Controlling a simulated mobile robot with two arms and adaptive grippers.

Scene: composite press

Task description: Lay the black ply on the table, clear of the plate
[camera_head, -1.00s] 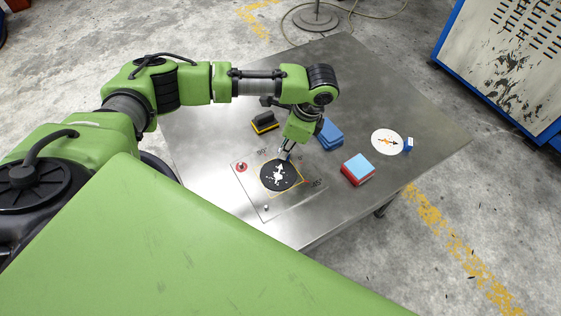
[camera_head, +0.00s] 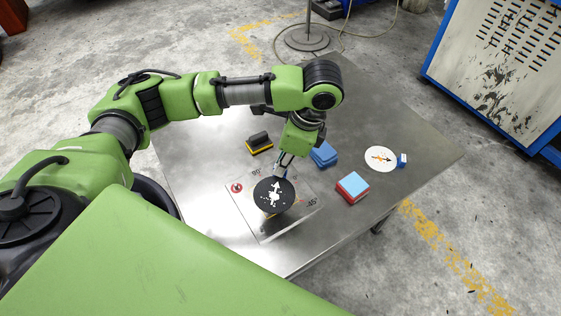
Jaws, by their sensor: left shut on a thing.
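The black ply (camera_head: 272,195) is a round black disc with a white arrow and white marks. My left gripper (camera_head: 281,173) is shut on its far edge and holds it above the plate. The plate (camera_head: 262,229) is a thin grey sheet with angle marks, lying on the metal table (camera_head: 400,150). The ply hides the middle of the plate; a bit of yellow shows below the ply's near edge. My right gripper is not in view.
A white disc with an arrow (camera_head: 380,159) lies at the right beside a small blue block (camera_head: 402,160). A red and light-blue block (camera_head: 352,187), a blue stack (camera_head: 323,154) and a black and yellow block (camera_head: 259,142) stand around the plate. The table's right part is mostly clear.

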